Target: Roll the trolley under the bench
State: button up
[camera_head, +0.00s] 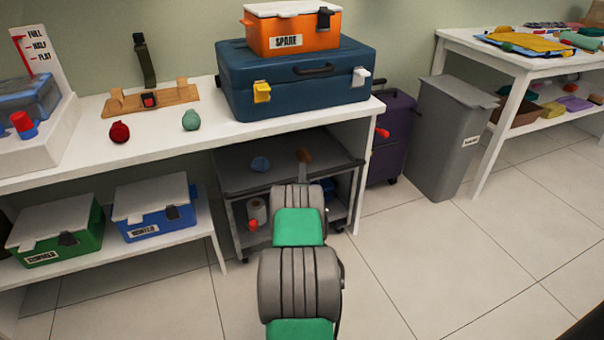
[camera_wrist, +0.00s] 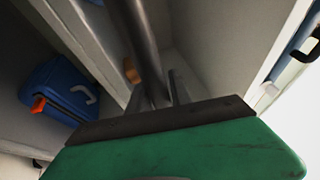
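The trolley (camera_head: 234,182) is a dark grey cart with a top tray and a lower shelf. It stands in the bay below the white bench (camera_head: 190,137), with its front near the bench legs. My gripper is hidden behind my arm in the head view, which covers the trolley's right front. In the wrist view my gripper (camera_wrist: 162,95) shows two grey fingers close to a thick grey bar (camera_wrist: 135,30). I cannot tell whether they grip it.
Green (camera_head: 60,235) and blue (camera_head: 155,207) boxes sit on the low shelf at left. A purple suitcase (camera_head: 392,140) and a grey bin (camera_head: 445,135) stand right of the bench. A blue case (camera_wrist: 55,90) shows in the wrist view. Floor in front is clear.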

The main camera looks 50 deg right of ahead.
grip_shut()
dwell(1.0)
